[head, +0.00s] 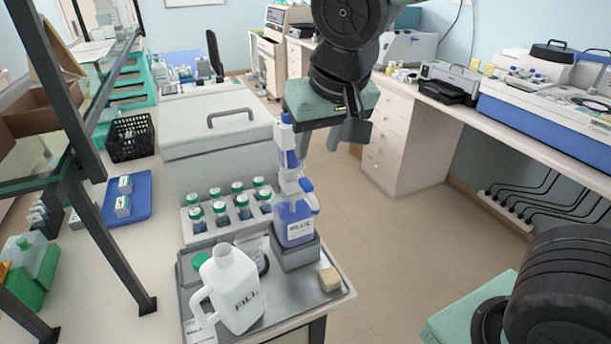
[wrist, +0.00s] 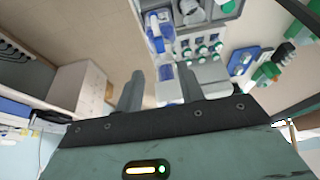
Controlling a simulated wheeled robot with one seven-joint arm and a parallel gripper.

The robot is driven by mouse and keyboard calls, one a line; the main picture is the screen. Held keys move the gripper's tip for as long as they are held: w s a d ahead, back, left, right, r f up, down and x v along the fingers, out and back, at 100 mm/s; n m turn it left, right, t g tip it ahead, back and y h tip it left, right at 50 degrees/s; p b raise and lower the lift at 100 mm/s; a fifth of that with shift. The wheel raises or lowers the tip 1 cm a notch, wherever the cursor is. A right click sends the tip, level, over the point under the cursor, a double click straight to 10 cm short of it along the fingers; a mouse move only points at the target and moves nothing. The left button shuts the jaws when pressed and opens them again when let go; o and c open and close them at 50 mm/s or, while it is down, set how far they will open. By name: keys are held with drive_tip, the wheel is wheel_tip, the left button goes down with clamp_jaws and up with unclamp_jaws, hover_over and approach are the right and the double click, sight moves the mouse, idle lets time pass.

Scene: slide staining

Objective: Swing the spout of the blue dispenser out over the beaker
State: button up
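The blue dispenser (head: 294,222) is a bottle of blue liquid with a tall white and blue pump top. It stands upright on a grey block at the bench's right side. A blue spout part (head: 309,190) shows at its upper right. My gripper (head: 320,138) is beside and above the pump top, pointing down. In the wrist view my gripper (wrist: 160,90) has its fingers apart with nothing clearly held; the dispenser (wrist: 156,38) shows beyond the gap. I cannot clearly make out the beaker; a dark round shape is partly hidden behind the white jug.
A white jug labelled FILL (head: 232,290) stands on the metal tray (head: 290,305) with a beige block (head: 329,279). A rack of green-capped jars (head: 240,207) sits behind. A large grey box (head: 215,140) is behind those. Floor to the right is clear.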

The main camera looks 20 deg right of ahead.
sight(306, 182)
drive_tip(key=x, duration=1)
drive_tip(key=shift+w+f, duration=0.2)
drive_tip(key=shift+f, duration=0.1)
clamp_jaws()
